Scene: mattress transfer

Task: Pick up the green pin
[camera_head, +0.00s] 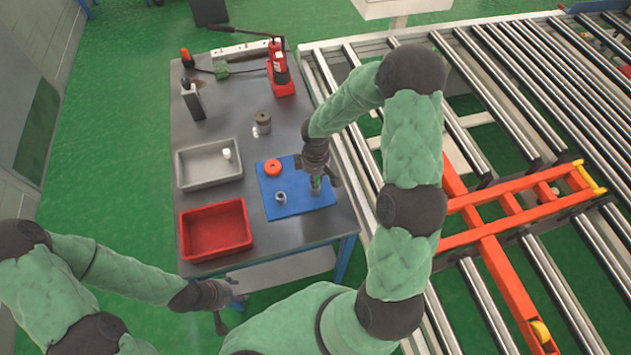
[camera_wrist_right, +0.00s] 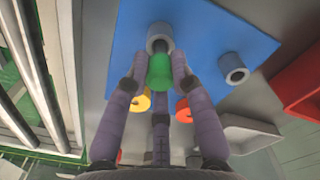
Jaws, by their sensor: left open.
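The green pin (camera_wrist_right: 160,72) shows between the fingers of my right gripper (camera_wrist_right: 159,66) in the right wrist view. A grey hollow cylinder (camera_wrist_right: 160,33) shows just beyond it, with a dark shaft between them. The fingertips are close on both sides of the pin; I cannot tell whether they press on it. In the head view my right gripper (camera_head: 317,183) points down over the right part of the blue mat (camera_head: 307,206), and the pin (camera_head: 316,184) is mostly hidden. My left gripper (camera_head: 230,301) is open and empty, low beside the table's front edge.
On the mat lie an orange ring (camera_head: 272,168) and a grey hollow cylinder (camera_head: 281,198). A grey tray (camera_head: 180,170) and a red tray (camera_head: 186,236) stand left of it. A red jack (camera_head: 281,78) stands at the back. A roller conveyor (camera_head: 505,130) is at right.

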